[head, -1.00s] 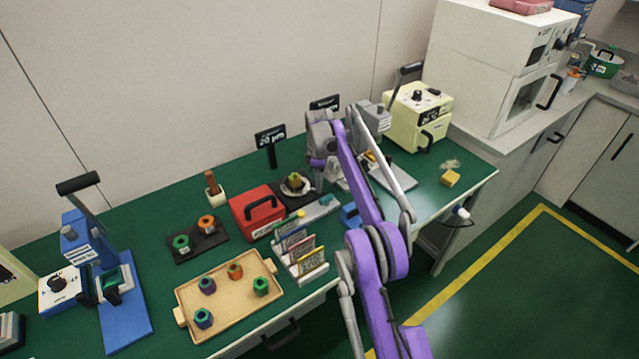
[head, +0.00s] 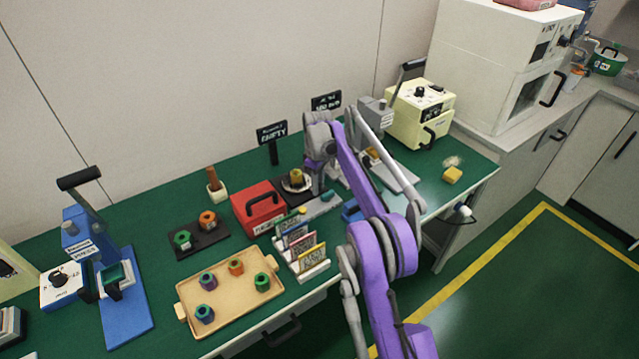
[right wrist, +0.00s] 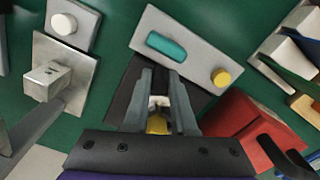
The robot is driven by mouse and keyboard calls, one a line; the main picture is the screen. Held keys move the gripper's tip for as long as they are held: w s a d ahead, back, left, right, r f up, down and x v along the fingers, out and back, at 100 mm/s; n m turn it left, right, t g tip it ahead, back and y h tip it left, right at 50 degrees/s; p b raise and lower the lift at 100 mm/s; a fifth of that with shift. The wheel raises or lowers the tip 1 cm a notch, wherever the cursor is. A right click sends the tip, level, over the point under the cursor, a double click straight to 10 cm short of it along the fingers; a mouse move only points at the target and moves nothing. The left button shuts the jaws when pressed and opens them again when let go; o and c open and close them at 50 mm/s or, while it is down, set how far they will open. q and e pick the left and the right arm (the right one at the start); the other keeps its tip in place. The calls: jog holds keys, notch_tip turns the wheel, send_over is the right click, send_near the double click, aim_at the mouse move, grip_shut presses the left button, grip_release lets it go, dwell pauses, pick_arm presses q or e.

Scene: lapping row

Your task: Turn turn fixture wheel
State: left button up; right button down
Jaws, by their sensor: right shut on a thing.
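The turn fixture stands on a dark mat behind the red box; its pale wheel (head: 290,187) has a yellow piece (head: 296,175) at its middle. My right gripper (head: 315,183) reaches down beside it, its tips mostly hidden by my arm. In the right wrist view, my right gripper (right wrist: 160,85) has its two fingers on either side of a small white part of the wheel (right wrist: 159,102), with the yellow piece (right wrist: 157,124) just below. It is shut on that part; the exact contact is hard to see. My left gripper is out of view.
The red box (head: 258,208) stands close to the fixture. A grey plate with a teal piece (right wrist: 166,46) lies beside it. A card rack (head: 312,272), a wooden tray (head: 190,292) and a blue press (head: 125,310) stand nearer. A sign (head: 272,133) reads EMPTY.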

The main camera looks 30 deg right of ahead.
aim_at(291, 203)
jog(key=shift+s+a+m, duration=0.2)
jog(key=shift+a+m, duration=0.4)
jog(key=shift+m, duration=0.25)
jog(key=shift+s+a+m, duration=0.2)
jog(key=shift+a+m, duration=0.35)
jog(key=shift+m, duration=0.3)
jog(key=shift+s+a+m+p, duration=0.1)
jog(key=shift+a+m+p, duration=0.1)
jog(key=shift+a+m, duration=0.55)
jog(key=shift+a+m+p, duration=0.15)
jog(key=shift+a+m, duration=0.25)
jog(key=shift+m, duration=0.55)
jog(key=shift+w+a+m+p, duration=0.2)
jog(key=shift+a+m, duration=0.35)
jog(key=shift+m, duration=0.25)
jog(key=shift+w+a+m+p, duration=0.1)
jog(key=shift+a+m+p, duration=0.05)
jog(key=shift+a+m, duration=0.55)
jog(key=shift+w+a+m+p, duration=0.3)
jog(key=shift+a+m, duration=0.15)
jog(key=shift+m, duration=0.45)
jog(key=shift+w+a+m+p, duration=0.15)
jog(key=shift+w+a+m, duration=0.2)
jog(key=shift+m, duration=0.55)
jog(key=shift+a+m, duration=0.15)
jog(key=shift+m, duration=0.15)
jog(key=c, duration=0.7)
grip_release()
